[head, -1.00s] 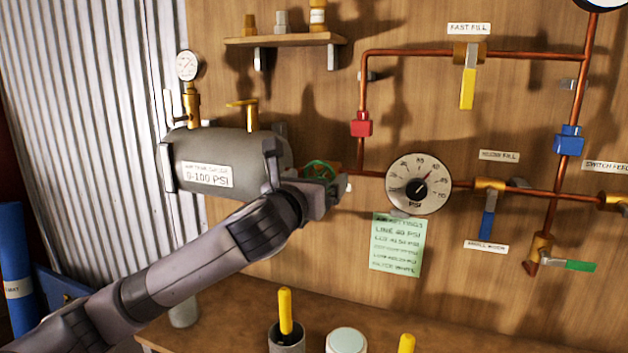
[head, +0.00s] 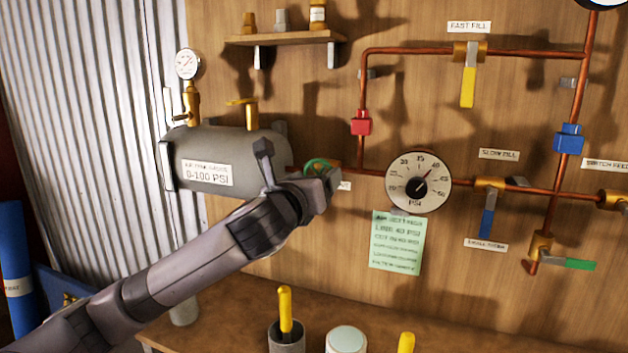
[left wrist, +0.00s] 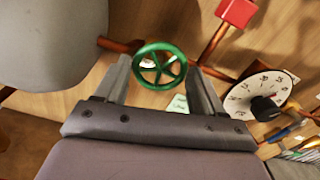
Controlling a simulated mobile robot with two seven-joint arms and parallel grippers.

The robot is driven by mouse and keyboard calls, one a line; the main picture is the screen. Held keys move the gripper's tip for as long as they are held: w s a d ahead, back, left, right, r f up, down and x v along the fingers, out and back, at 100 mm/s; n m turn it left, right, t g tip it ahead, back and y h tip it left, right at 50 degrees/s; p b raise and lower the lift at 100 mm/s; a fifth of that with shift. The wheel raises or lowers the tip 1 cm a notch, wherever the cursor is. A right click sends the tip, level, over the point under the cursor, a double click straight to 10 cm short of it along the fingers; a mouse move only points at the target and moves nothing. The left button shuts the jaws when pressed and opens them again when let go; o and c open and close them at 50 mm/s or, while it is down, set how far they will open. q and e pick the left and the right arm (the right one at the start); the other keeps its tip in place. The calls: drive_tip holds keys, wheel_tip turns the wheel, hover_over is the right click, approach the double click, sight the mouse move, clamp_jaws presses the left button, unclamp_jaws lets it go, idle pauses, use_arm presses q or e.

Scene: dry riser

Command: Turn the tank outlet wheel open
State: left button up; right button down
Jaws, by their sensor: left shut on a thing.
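The tank outlet wheel (head: 316,164) is a small green handwheel at the right end of the grey tank (head: 200,148). In the head view my left gripper (head: 323,175) is at the wheel and hides its lower part. In the left wrist view the spoked wheel (left wrist: 160,48) sits between the two fingers (left wrist: 160,75), one on each side of its rim. My left gripper is shut on the wheel. My right gripper is not in view.
A round PSI gauge (head: 418,182) is just right of the wheel, above a green note (head: 397,243). Copper pipes (head: 362,85) and a red fitting (head: 361,122) are close by. A shelf (head: 286,40) is above. Yellow-handled tools (head: 285,310) stand on the bench below.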

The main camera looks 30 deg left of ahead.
use_arm(q)
drive_tip(key=shift+m, duration=14.5)
drive_tip(key=o, duration=1)
